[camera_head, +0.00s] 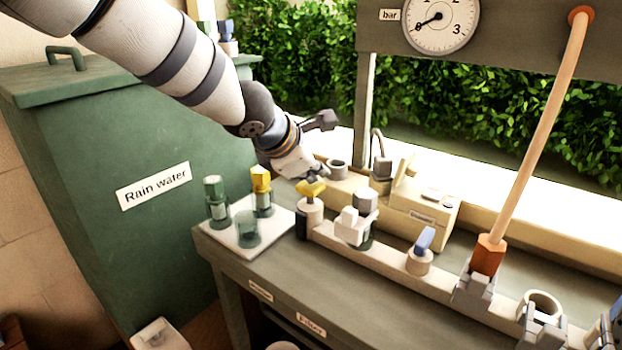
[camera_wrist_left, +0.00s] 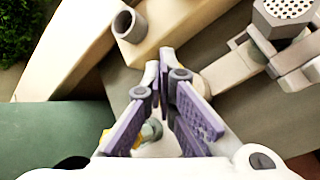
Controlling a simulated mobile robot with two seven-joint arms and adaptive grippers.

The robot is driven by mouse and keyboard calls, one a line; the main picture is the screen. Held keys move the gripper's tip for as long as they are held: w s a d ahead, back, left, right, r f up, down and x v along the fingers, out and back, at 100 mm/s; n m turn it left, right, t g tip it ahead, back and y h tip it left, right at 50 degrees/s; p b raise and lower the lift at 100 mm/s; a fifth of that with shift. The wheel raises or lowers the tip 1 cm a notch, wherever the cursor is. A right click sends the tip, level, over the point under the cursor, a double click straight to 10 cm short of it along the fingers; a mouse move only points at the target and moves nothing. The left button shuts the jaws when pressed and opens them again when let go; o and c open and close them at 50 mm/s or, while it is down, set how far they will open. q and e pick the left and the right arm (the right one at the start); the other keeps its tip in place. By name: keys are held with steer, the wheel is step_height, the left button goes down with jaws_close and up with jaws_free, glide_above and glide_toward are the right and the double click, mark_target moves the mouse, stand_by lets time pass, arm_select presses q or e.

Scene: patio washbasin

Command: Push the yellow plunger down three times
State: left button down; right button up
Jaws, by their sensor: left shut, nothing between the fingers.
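A yellow T-shaped top (camera_head: 311,188) sits on a pale round post at the left end of the bench rail. A second yellow top (camera_head: 261,179) caps a clear greenish bottle on the white tray; I cannot tell from its looks alone which is the plunger. My left gripper (camera_head: 318,174) is shut and empty, just above and behind the T-shaped top; I cannot tell whether they touch. In the left wrist view the fingers (camera_wrist_left: 168,75) are together, and a bit of yellow (camera_wrist_left: 108,140) shows beside them, partly hidden.
A blue handle (camera_head: 425,240) and an orange hose fitting (camera_head: 488,255) stand along the rail to the right. A green rain water tank (camera_head: 110,235) stands at left.

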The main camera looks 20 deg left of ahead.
mark_target(313, 185)
arm_select(q)
steer(key=shift+f, duration=0.6)
arm_select(e)
steer(key=shift+s+f, duration=0.25)
arm_select(q)
steer(key=shift+s+r, duration=0.1)
steer(key=shift+r, duration=0.5)
steer(key=shift+r+p, duration=0.7)
arm_select(e)
steer(key=shift+w+r+t, duration=0.4)
steer(key=shift+w+r, duration=0.7)
arm_select(q)
step_height(313, 185, up, 5)
steer(key=shift+r+p, duration=0.1)
steer(key=shift+p, duration=0.55)
steer(key=shift+r, duration=0.4)
arm_select(e)
steer(key=shift+w+r+t, duration=0.3)
steer(key=shift+w+r, duration=0.55)
steer(key=shift+w, duration=0.05)
